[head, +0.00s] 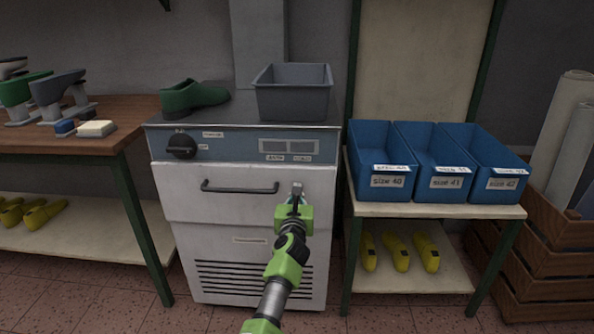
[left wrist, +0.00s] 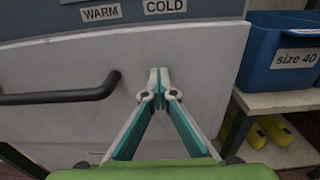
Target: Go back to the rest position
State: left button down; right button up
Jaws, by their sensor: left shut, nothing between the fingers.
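My left gripper (head: 297,191) is in front of the upper right part of a white-fronted machine (head: 240,240), right of its dark bar handle (head: 240,187). In the left wrist view the gripper (left wrist: 158,75) has its two fingertips together with nothing between them. The handle (left wrist: 60,97) lies left of the fingertips there, apart from them. I cannot tell whether the tips touch the panel. My right gripper is not in view.
Blue size bins (head: 390,182) sit on a shelf to the right. A wooden bench (head: 110,140) stands left, and a wooden crate (head: 550,260) far right. Yellow lasts (head: 398,252) lie on the lower shelves.

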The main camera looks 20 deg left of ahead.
pick_arm(q)
notch_tip(320, 180, up, 9)
jog(key=shift+w+a+f, duration=0.1)
jog(key=shift+a, duration=0.05)
jog(key=shift+f, duration=0.1)
